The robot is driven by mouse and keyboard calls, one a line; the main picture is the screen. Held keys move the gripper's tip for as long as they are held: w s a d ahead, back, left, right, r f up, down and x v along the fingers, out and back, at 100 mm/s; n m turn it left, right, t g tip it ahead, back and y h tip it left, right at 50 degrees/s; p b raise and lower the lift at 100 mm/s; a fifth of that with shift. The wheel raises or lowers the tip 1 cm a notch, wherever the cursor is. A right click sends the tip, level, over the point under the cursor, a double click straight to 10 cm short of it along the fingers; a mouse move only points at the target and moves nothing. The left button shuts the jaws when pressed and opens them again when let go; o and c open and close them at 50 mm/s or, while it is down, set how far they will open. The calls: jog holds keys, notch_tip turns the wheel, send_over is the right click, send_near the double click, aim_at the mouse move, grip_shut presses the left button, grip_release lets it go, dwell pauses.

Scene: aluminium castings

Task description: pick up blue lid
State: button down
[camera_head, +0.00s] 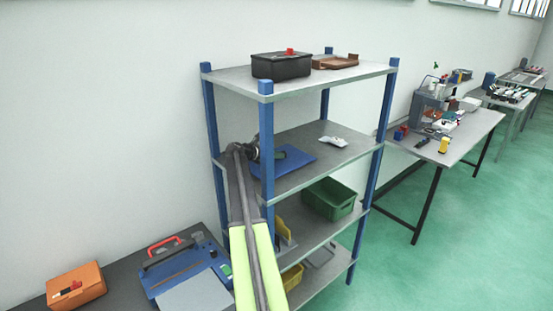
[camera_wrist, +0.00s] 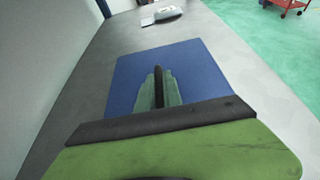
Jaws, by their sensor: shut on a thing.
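The blue lid (camera_wrist: 203,72) is a flat blue panel below my gripper in the wrist view. In the head view the lid (camera_head: 296,160) is at the second shelf from the top, just right of the front blue post. My gripper (camera_wrist: 160,82) is at the lid's middle, its fingers shut on a narrow dark part there that looks like the lid's handle. The lid looks level. I cannot tell whether it touches the shelf. In the head view the post partly hides my arm's end.
A white object (camera_head: 333,141) lies farther right on the same shelf (camera_head: 340,158). The top shelf bears a black box (camera_head: 281,66) and a brown tray (camera_head: 335,62). A green crate (camera_head: 330,199) stands on the shelf below. The blue posts (camera_head: 267,150) stand close to my arm.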

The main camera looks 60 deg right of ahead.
notch_tip(320, 180, up, 3)
jog(key=p, duration=0.3)
jog(key=shift+r, duration=0.2)
jog(key=shift+w+a+r, duration=0.1)
jog(key=shift+a+r, duration=0.05)
jog(key=shift+a, duration=0.15)
jog(key=w+a, duration=0.1)
jog(key=a, duration=0.4)
jog(key=w+a, duration=0.2)
jog(key=a, duration=0.4)
jog(key=w+a, duration=0.2)
jog(key=a, duration=0.3)
jog(key=shift+w+a+f, duration=0.1)
jog(key=shift+a+f, duration=0.1)
jog(key=shift+a, duration=0.15)
